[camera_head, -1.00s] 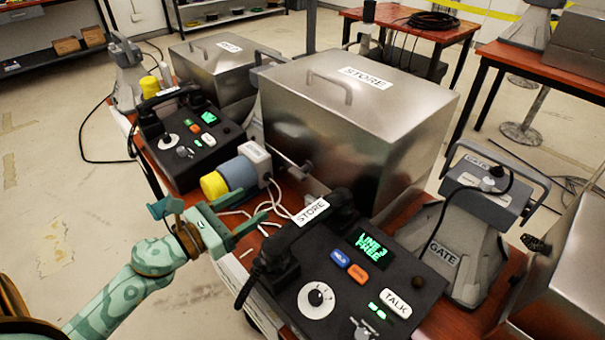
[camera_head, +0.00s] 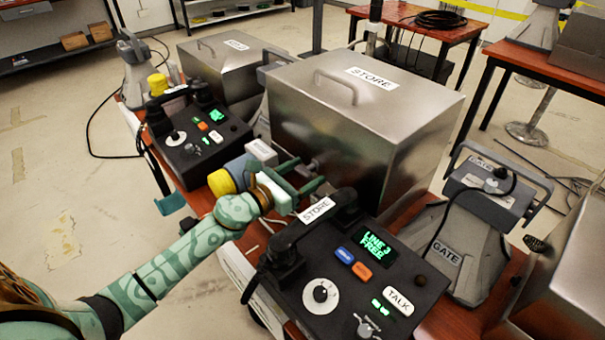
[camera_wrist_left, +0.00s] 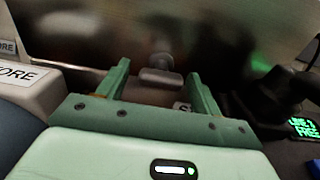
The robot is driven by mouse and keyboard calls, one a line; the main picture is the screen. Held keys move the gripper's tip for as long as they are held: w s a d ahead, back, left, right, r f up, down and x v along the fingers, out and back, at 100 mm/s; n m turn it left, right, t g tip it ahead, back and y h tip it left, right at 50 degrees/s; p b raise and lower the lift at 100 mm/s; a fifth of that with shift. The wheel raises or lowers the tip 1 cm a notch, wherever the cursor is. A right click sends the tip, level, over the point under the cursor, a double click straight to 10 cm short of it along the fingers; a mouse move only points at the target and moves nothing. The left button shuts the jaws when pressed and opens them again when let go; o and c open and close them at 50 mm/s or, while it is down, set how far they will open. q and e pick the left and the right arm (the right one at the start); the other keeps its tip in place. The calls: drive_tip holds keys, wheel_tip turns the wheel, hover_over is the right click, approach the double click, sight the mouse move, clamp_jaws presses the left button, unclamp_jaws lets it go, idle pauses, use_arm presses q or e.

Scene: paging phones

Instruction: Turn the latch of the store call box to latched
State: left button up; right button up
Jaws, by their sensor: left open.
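The store call box is a large brushed-metal box (camera_head: 360,120) with a STORE label on its lid. Its latch (camera_wrist_left: 160,72), a small grey cross-bar handle on a round stem, sticks out of the front wall. In the left wrist view the bar lies about level. My left gripper (camera_head: 308,172) is open in front of that wall. In the left wrist view its two fingers (camera_wrist_left: 158,78) stand either side of the latch, with the bar between and a little beyond them. I cannot tell whether they touch it.
A black STORE desk phone (camera_head: 345,270) sits close to the right of my gripper, its screen reading LINE 3 FREE. A blue-grey and yellow cylinder (camera_head: 222,182) is close on the left. A grey GATE unit (camera_head: 455,250) stands farther right.

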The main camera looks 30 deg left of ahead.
use_arm(q)
drive_tip(key=c, duration=1)
drive_tip(key=shift+n, duration=0.3)
use_arm(e)
drive_tip(key=shift+r, duration=0.1)
use_arm(q)
drive_tip(key=n+p, duration=0.1)
drive_tip(key=n, duration=0.2)
drive_tip(key=shift+d+r+n, duration=0.1)
drive_tip(key=shift+r+n, duration=0.05)
drive_tip(key=shift+n, duration=0.15)
drive_tip(key=n+p, duration=0.2)
drive_tip(key=n, duration=0.2)
drive_tip(key=shift+s, duration=0.1)
drive_tip(key=n+p, duration=0.2)
drive_tip(key=n, duration=0.3)
drive_tip(key=shift+d+r+n+p, duration=0.1)
drive_tip(key=shift+r+n+p, duration=0.05)
drive_tip(key=shift+n+p, duration=0.9)
drive_tip(key=shift+n, duration=1.15)
use_arm(e)
wheel_tip(320, 180, up, 6)
drive_tip(key=w, duration=0.3)
drive_tip(key=shift+r+t, duration=0.15)
drive_tip(key=shift+t, duration=0.25)
